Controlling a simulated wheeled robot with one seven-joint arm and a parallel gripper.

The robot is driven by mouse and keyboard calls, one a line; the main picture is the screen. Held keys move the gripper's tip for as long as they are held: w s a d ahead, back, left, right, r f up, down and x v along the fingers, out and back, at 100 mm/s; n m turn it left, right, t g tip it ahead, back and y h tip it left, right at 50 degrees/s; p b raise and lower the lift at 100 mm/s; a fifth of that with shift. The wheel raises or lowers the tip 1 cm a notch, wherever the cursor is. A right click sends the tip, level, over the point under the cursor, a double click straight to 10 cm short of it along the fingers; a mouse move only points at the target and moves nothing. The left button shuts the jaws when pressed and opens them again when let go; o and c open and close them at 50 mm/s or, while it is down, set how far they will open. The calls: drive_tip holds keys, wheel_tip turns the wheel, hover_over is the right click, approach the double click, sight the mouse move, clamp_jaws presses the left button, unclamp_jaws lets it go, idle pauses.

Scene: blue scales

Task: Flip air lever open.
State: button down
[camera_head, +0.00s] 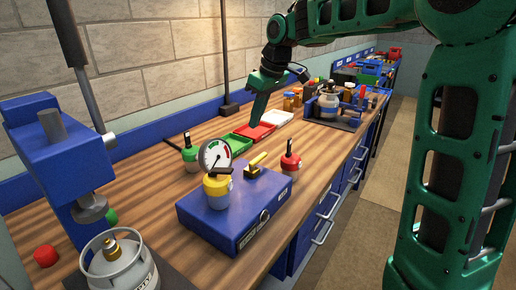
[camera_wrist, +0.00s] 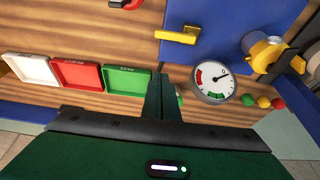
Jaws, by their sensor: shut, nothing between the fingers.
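A yellow lever (camera_head: 258,161) sits on top of the blue box (camera_head: 240,225) near its back corner. The lever also shows at the top of the wrist view (camera_wrist: 176,37), lying sideways on the blue surface (camera_wrist: 225,20). A round dial gauge (camera_head: 214,155) stands beside it, above a yellow-collared fitting (camera_head: 217,190); the gauge also shows in the wrist view (camera_wrist: 213,82). My gripper (camera_head: 256,123) is shut and empty, pointing down above the bench behind the lever, apart from it. Its fingers (camera_wrist: 161,98) show together in the wrist view.
Green (camera_head: 236,142), red (camera_head: 254,131) and white (camera_head: 276,118) trays lie on the wooden bench beyond the box. A blue press (camera_head: 55,145) and a gas canister (camera_head: 120,268) stand at left.

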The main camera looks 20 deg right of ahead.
sight(258, 161)
drive_tip(key=x, duration=0.9)
drive_tip(key=shift+w+f, duration=0.1)
drive_tip(key=shift+f, duration=0.25)
drive_tip(key=shift+s+d+f, duration=0.1)
drive_tip(key=shift+s+d, duration=0.55)
drive_tip(key=shift+s, duration=0.15)
drive_tip(key=shift+s+d, duration=0.5)
drive_tip(key=shift+s, duration=0.25)
drive_tip(key=shift+d, duration=0.2)
drive_tip(key=shift+a, duration=0.1)
